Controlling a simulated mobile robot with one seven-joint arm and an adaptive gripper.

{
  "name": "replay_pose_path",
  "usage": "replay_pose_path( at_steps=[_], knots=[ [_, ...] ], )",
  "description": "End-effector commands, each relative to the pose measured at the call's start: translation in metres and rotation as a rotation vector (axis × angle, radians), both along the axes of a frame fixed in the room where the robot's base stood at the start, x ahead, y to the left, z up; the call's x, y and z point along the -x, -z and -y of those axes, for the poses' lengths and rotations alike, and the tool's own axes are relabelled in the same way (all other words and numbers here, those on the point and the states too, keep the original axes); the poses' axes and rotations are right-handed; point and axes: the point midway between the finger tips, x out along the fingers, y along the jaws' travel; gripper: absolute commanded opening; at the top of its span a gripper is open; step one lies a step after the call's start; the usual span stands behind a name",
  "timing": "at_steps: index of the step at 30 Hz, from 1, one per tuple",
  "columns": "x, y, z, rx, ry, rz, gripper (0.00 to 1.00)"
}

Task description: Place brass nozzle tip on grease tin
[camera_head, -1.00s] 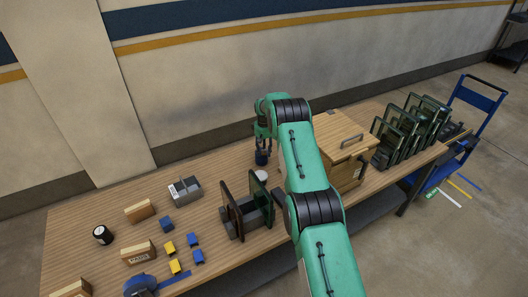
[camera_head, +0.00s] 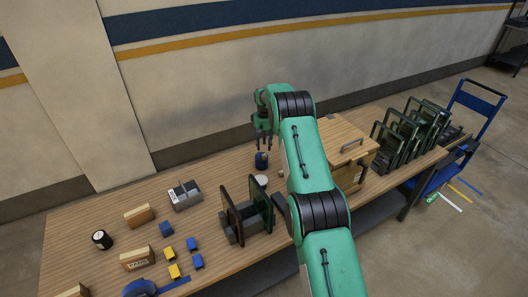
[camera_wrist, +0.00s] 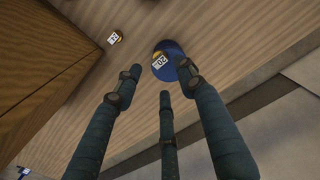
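A blue round tin (camera_head: 261,160) stands on the bench below my gripper (camera_head: 264,139). In the wrist view the blue tin (camera_wrist: 172,72) has a white "20" label. A small gold piece (camera_wrist: 158,55), which may be the brass nozzle tip, shows at the tin's top beside the label. I cannot tell whether it rests on the tin or belongs to it. My gripper's three fingers (camera_wrist: 160,82) are spread with nothing between them. One fingertip overlaps the tin's edge in that view.
A wooden box (camera_head: 345,150) stands right of the gripper. A dark-framed rack (camera_head: 245,212) stands in front. Blue and yellow blocks (camera_head: 173,271), a grey container (camera_head: 185,195) and a black can (camera_head: 102,239) lie left. The bench's edge and floor show in the wrist view.

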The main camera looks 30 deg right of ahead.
Motion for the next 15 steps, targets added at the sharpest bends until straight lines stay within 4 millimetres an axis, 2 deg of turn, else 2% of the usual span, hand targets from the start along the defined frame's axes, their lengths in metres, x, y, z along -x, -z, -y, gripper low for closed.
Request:
replay_pose_path(
  at_steps=[3, 7, 15],
  knots=[
    [0.0, -0.019, 0.0, 0.0, 0.0, 0.0, 0.4],
    [0.0, -0.033, 0.0, 0.0, 0.0, 0.0, 0.4],
    [0.0, -0.043, 0.0, 0.0, 0.0, -0.001, 0.4]
  ],
)
